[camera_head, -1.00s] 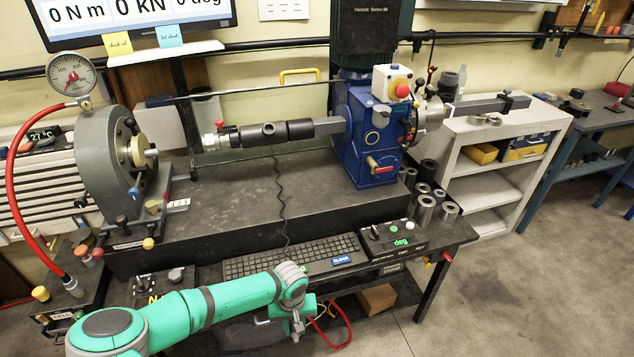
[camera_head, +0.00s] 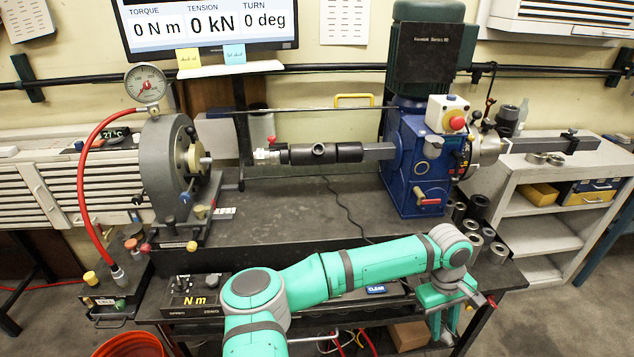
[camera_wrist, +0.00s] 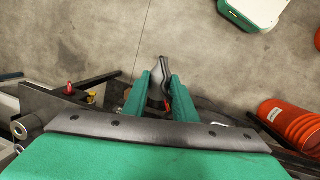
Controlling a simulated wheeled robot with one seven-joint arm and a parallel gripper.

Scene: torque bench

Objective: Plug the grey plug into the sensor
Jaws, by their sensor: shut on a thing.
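The sensor looks to be the black cylinder (camera_head: 319,153) with a round port on its side, set in the horizontal shaft between the grey wheel housing and the blue gearbox. A thin black cable (camera_head: 345,212) runs down behind it onto the bench. My gripper (camera_head: 440,328) hangs at the front right edge of the bench, well below and right of the sensor. In the wrist view my gripper (camera_wrist: 162,80) is shut on the grey plug (camera_wrist: 156,84), whose dark lead shows at its far end. The plug cannot be made out in the head view, and the sensor is outside the wrist view.
The grey wheel housing (camera_head: 167,150) stands left and the blue gearbox (camera_head: 415,155) right. Metal sockets (camera_head: 478,232) stand at right. Orange buckets (camera_wrist: 290,122) stand on the floor.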

